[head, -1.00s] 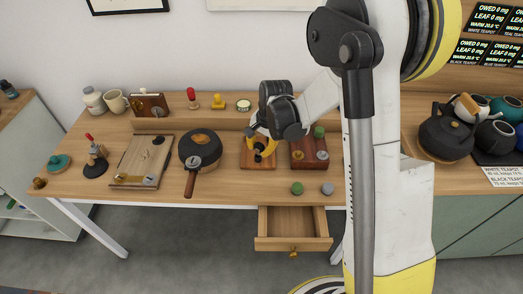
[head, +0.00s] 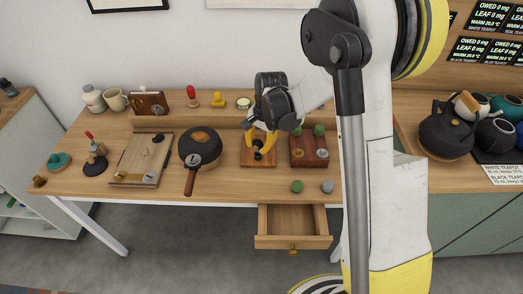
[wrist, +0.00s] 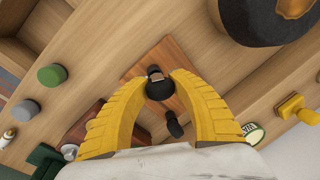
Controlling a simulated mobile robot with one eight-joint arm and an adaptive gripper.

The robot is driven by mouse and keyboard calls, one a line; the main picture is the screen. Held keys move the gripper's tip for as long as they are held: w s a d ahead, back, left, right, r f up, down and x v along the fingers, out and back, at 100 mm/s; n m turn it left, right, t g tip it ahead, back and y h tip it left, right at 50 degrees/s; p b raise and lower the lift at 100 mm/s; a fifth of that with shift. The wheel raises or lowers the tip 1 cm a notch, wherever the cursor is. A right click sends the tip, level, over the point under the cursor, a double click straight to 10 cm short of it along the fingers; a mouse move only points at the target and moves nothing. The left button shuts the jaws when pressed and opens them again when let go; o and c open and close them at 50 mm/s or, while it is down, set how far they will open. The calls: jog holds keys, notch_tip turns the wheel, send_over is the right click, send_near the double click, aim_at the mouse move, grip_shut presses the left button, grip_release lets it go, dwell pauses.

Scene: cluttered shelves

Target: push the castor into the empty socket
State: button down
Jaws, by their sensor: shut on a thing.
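My gripper (head: 261,147) hangs over the small orange-brown wooden board (head: 246,164), and its yellow fingers curve down on both sides. In the wrist view my gripper (wrist: 159,80) has its fingertips closed in on a round black castor (wrist: 160,91) with a small grey part at its far side. The castor (head: 258,156) is small and dark in the head view, over the board. A second black piece (wrist: 174,126) shows between the fingers, nearer the palm. I cannot make out the empty socket; the castor and fingers cover part of the board (wrist: 172,53).
A dark red block (head: 309,153) with small cylinders stands just right of the board. A black round pan-like object (head: 200,146) stands to the left.

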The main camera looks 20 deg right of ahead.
aim_at(257, 151)
jog(key=shift+f+b, duration=1.3)
jog(key=shift+f, duration=0.2)
dwell(1.9)
jog(key=c, duration=1)
grip_release()
jog(key=shift+a, duration=0.1)
jog(key=shift+r, duration=0.15)
notch_tip(257, 151, up, 12)
jog(key=s+d, duration=0.1)
jog(key=d, duration=0.1)
jog(key=s+r+n+t, duration=0.2)
jog(key=s+n, duration=0.1)
jog(key=s, duration=0.4)
jog(key=s+r+n+t+h, duration=0.1)
jog(key=s+r+n+t, duration=0.1)
jog(key=s, duration=0.5)
jog(key=s+r+n+t, duration=0.2)
jog(key=s+r+n, duration=0.2)
jog(key=s, duration=0.4)
jog(key=shift+a+n, duration=0.1)
jog(key=shift+n, duration=0.2)
